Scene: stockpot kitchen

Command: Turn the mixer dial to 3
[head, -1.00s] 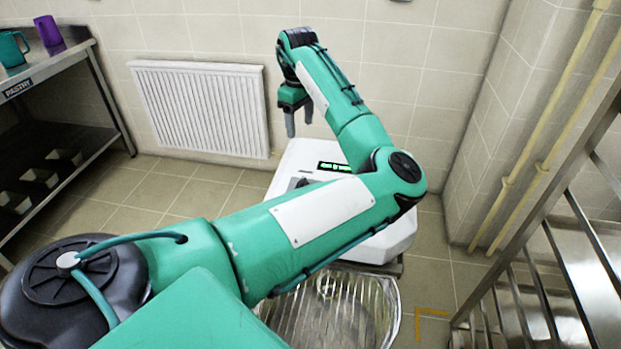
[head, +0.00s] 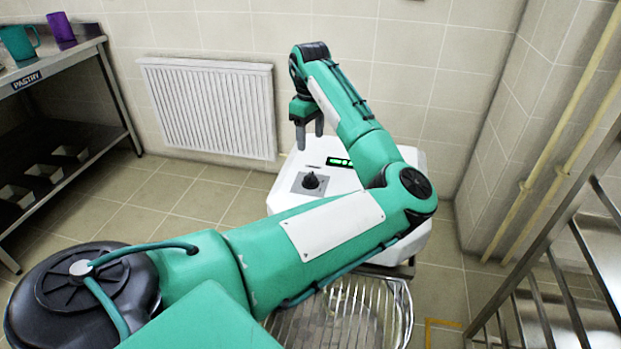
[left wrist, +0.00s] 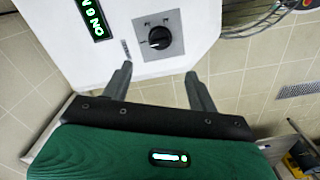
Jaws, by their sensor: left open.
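The mixer (head: 395,165) is a white housing with a black dial (head: 311,181) on a grey plate on its top. In the left wrist view the dial (left wrist: 159,38) shows a pale pointer line, and the marks around it are too small to read. A lit green display (left wrist: 94,16) is beside it, partly cut off. My left gripper (head: 309,138) is open and empty, pointing down above the mixer's far side. In the left wrist view its fingers (left wrist: 157,85) are apart, with the dial beyond the tips, not between them. My right gripper is not in view.
A wire guard or bowl (head: 345,315) is below the mixer, partly behind my left arm. A white radiator (head: 210,108) is on the back wall. A pastry table (head: 60,70) with cups stands left; a metal rack (head: 560,235) stands right.

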